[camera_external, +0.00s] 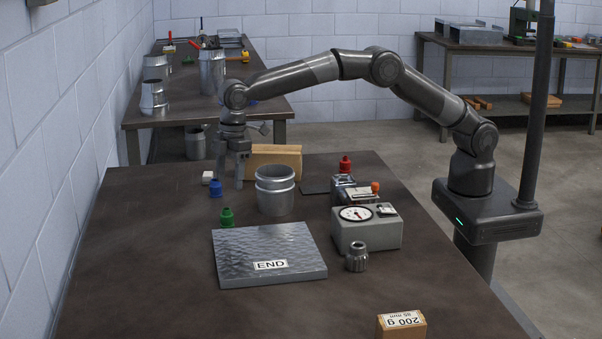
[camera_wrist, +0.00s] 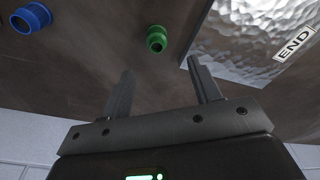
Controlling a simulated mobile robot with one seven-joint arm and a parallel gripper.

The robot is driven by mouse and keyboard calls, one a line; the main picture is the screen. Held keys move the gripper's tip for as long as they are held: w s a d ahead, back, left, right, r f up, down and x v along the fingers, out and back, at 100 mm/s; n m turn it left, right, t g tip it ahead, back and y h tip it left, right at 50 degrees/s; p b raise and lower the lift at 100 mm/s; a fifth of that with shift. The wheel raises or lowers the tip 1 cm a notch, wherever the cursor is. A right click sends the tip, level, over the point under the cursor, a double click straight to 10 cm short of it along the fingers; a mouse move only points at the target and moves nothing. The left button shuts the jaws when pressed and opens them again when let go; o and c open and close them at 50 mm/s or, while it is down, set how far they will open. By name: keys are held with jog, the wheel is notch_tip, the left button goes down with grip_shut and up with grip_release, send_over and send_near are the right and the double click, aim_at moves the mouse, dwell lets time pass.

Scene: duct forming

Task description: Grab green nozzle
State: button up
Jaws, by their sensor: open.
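The green nozzle (camera_external: 227,217) stands on the brown table beside the left back corner of the metal END plate (camera_external: 268,246). It also shows in the wrist view (camera_wrist: 156,39), beyond my fingertips and apart from them. My gripper (camera_external: 230,184) points down above the table, near the blue nozzle (camera_external: 215,188) and behind the green one. In the wrist view my two fingers (camera_wrist: 164,80) are spread apart with nothing between them. The blue nozzle also shows at the top left of the wrist view (camera_wrist: 31,17).
A metal cylinder (camera_external: 275,192) stands just right of my gripper. A gauge box (camera_external: 366,228), red nozzle (camera_external: 345,165) and orange nozzle (camera_external: 375,187) are further right. The table's left front is clear.

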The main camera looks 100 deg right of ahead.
aim_at(227, 208)
jog(key=f, duration=0.3)
jog(key=w+f, duration=0.1)
jog(key=f, duration=0.6)
jog(key=shift+w+a, duration=0.1)
jog(key=shift+w, duration=0.05)
jog(key=shift+r, duration=0.1)
jog(key=c, duration=1)
